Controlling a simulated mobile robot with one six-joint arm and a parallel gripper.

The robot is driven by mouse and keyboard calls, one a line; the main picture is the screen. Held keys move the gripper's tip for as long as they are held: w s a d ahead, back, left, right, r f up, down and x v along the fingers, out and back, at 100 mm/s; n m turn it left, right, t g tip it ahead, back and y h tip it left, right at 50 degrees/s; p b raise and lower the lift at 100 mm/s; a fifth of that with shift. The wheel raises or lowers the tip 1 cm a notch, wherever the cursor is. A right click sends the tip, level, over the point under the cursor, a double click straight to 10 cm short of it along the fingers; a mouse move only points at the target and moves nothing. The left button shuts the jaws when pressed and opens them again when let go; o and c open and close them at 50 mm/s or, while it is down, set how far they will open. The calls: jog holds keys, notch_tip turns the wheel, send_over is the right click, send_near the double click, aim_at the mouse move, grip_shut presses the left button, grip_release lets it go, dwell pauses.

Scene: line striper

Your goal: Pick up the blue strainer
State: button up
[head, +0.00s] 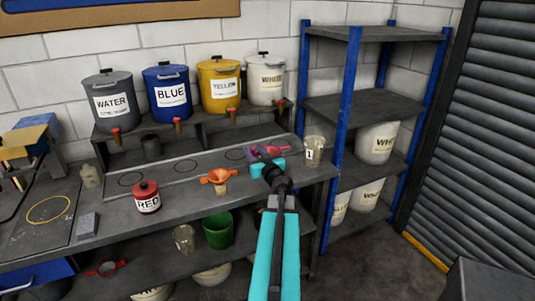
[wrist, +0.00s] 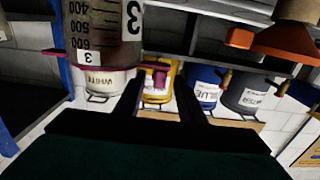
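I cannot make out a blue strainer in either view. A magenta piece (head: 272,150) lies on the bench at my gripper in the head view. In the wrist view a magenta rim with a handle (wrist: 155,72) shows beside a clear measuring jug, the handle end lying in line with the gap between my fingers. My gripper (wrist: 160,85) has its two dark fingers apart, with nothing clearly held. In the head view my gripper (head: 265,155) is low over the back right of the bench, partly hiding what is there.
The clear measuring jug (head: 314,150) stands just right of my gripper. An orange funnel (head: 219,178) and a red pot (head: 146,197) stand to the left. A red strainer-like piece (head: 106,269) lies on the lower shelf near a green container (head: 218,230). The blue-post rack (head: 345,110) stands right.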

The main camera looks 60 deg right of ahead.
jog(key=shift+w, duration=0.1)
dwell(0.3)
jog(key=shift+p+x, duration=1.15)
jog(key=shift+x, duration=0.1)
jog(key=x, duration=0.1)
jog(key=p+x, duration=0.1)
jog(key=shift+w+d+f, duration=0.2)
jog(key=shift+d, duration=0.1)
grip_shut()
